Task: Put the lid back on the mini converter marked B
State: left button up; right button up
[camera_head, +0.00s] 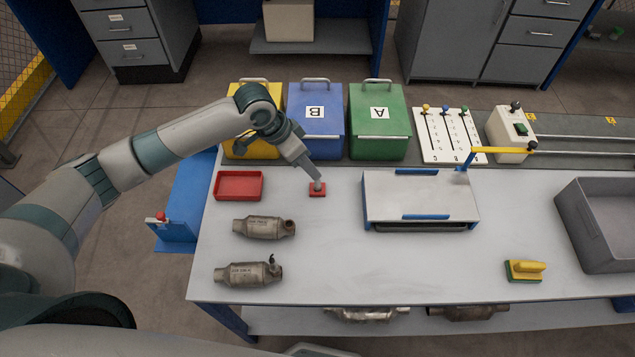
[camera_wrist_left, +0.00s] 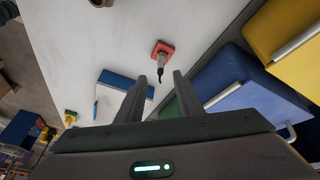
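Two small metal converters lie on the left of the table in the head view: an upper one (camera_head: 264,228) and a lower one (camera_head: 248,274) with a dark fitting at its right end. Their lettering is too small to read, so I cannot tell which is marked B; no loose lid is clearly identifiable. My left gripper (camera_head: 314,177) is over a small red square block (camera_head: 317,193). The wrist view shows the block (camera_wrist_left: 163,46) with a dark upright pin, beyond my left gripper's (camera_wrist_left: 160,80) fingertips. The fingers are apart and empty. My right gripper is out of view.
A red tray (camera_head: 239,186) sits left of the block. Yellow, blue "B" (camera_head: 315,112) and green "A" (camera_head: 378,117) bins line the back. A white-topped case (camera_head: 420,195) stands right, then a yellow sponge (camera_head: 525,270) and grey bin (camera_head: 590,225). The front middle is clear.

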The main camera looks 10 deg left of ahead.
pick_arm(q)
jog(key=x, duration=0.1)
jog(key=p+x, duration=0.2)
jog(key=x, duration=0.1)
jog(key=shift+w+d, duration=0.15)
jog(key=shift+w, duration=0.2)
jog(key=shift+d+f, duration=0.1)
jog(key=shift+f, duration=0.25)
jog(key=shift+c, duration=0.2)
grip_shut()
